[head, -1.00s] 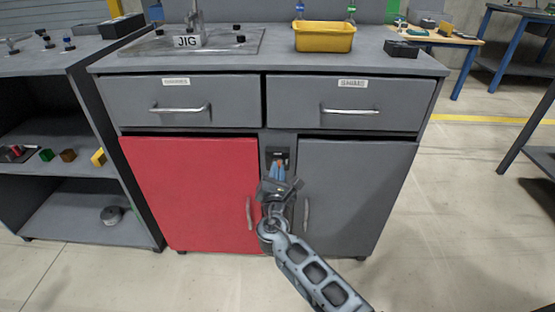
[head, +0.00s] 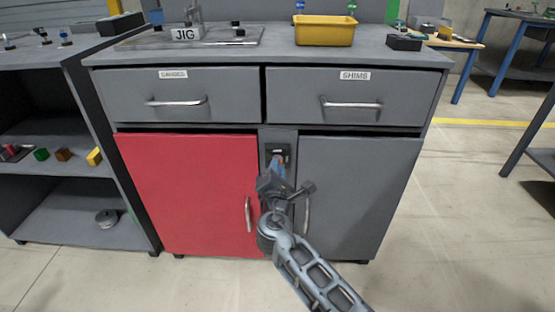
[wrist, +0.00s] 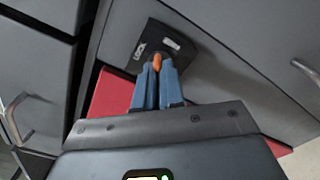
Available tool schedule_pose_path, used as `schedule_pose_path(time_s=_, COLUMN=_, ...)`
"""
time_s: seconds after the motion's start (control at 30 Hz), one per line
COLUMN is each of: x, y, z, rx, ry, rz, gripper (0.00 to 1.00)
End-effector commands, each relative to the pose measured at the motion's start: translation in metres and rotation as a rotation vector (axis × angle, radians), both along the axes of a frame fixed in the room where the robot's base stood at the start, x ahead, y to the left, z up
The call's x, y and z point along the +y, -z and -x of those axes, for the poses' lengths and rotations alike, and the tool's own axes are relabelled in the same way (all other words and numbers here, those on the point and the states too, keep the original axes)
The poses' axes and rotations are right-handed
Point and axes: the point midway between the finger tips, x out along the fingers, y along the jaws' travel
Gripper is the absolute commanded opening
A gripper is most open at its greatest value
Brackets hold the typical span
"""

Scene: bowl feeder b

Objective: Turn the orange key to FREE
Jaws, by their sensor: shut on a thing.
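The orange key (wrist: 157,63) shows as a small tip between the blue fingers of my gripper (wrist: 156,70) in the wrist view. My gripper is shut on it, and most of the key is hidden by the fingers. The key sits at a dark lock plate (wrist: 150,40) with a LOCK label and a second white label that I cannot read. In the head view the plate (head: 279,149) is on the narrow post between the two cabinet doors, and my gripper (head: 277,163) reaches it from below. The key's exact angle is hard to tell.
A red door (head: 190,195) is left of the post and a grey door (head: 355,195) right of it, both with upright handles near my gripper. Drawers (head: 345,99) are above. A yellow bin (head: 325,32) stands on the top. The floor in front is free.

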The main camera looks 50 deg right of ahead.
Motion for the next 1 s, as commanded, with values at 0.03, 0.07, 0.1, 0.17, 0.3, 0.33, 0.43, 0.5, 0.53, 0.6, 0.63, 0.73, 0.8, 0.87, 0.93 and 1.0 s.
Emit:
schedule_pose_path(time_s=0.03, x=-0.0001, y=0.0007, z=0.0002, rx=-0.005, ry=0.001, rz=-0.005, gripper=0.0)
schedule_pose_path(time_s=0.07, x=-0.0002, y=0.0004, z=0.0002, rx=-0.007, ry=0.001, rz=-0.007, gripper=0.0)
schedule_pose_path(time_s=0.1, x=-0.0002, y=0.0002, z=0.0003, rx=-0.008, ry=0.001, rz=-0.007, gripper=0.0)
schedule_pose_path(time_s=0.17, x=-0.0002, y=0.0, z=0.0002, rx=-0.008, ry=0.001, rz=-0.007, gripper=0.0)
schedule_pose_path(time_s=0.3, x=-0.0002, y=0.0, z=0.0002, rx=-0.008, ry=0.001, rz=-0.007, gripper=0.0)
schedule_pose_path(time_s=0.33, x=-0.0002, y=0.0, z=0.0002, rx=-0.008, ry=0.001, rz=-0.007, gripper=0.0)
schedule_pose_path(time_s=0.43, x=-0.0002, y=0.0009, z=0.0002, rx=-0.02, ry=0.001, rz=-0.015, gripper=0.0)
schedule_pose_path(time_s=0.5, x=-0.0002, y=0.0016, z=0.0002, rx=-0.041, ry=0.001, rz=-0.031, gripper=0.0)
schedule_pose_path(time_s=0.53, x=-0.0002, y=0.0019, z=0.0002, rx=-0.051, ry=0.001, rz=-0.039, gripper=0.0)
schedule_pose_path(time_s=0.6, x=-0.0002, y=0.0023, z=0.0002, rx=-0.075, ry=0.001, rz=-0.058, gripper=0.0)
schedule_pose_path(time_s=0.63, x=-0.0002, y=0.0023, z=0.0002, rx=-0.086, ry=0.001, rz=-0.067, gripper=0.0)
schedule_pose_path(time_s=0.73, x=-0.0002, y=0.0019, z=0.0002, rx=-0.121, ry=0.0, rz=-0.093, gripper=0.0)
schedule_pose_path(time_s=0.8, x=-0.0002, y=0.002, z=0.0002, rx=-0.145, ry=0.001, rz=-0.113, gripper=0.0)
schedule_pose_path(time_s=0.87, x=-0.0002, y=0.0021, z=0.0001, rx=-0.165, ry=0.001, rz=-0.128, gripper=0.0)
schedule_pose_path(time_s=0.93, x=-0.0002, y=0.002, z=0.0002, rx=-0.189, ry=0.001, rz=-0.147, gripper=0.0)
schedule_pose_path(time_s=1.0, x=-0.0003, y=0.0019, z=0.0002, rx=-0.214, ry=0.001, rz=-0.166, gripper=0.0)
